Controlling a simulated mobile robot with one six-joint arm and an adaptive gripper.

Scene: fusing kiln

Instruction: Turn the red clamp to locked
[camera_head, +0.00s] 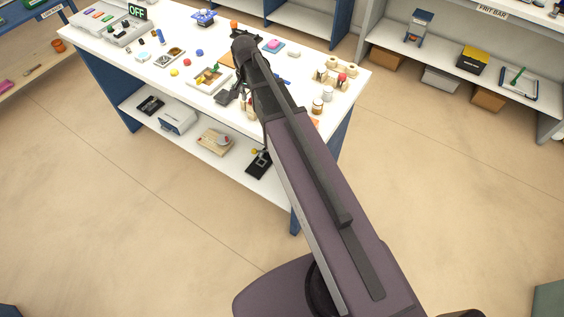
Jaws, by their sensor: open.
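I cannot make out the red clamp for certain. A small red piece (342,77) shows on the wooden blocks at the right end of the white table (290,140), too small to tell its shape or setting. My arm reaches over the table and hides part of its middle. My gripper (229,96) shows as a dark shape just left of the arm, low over the table near the small tray. It is open, with part of it hidden by the arm. It is apart from the red piece, to its left.
A shallow tray with coloured pieces (196,84) lies left of the gripper. Jars (317,106) stand right of the arm near the front edge. An OFF sign (137,11) stands at the far left. The floor in front is clear.

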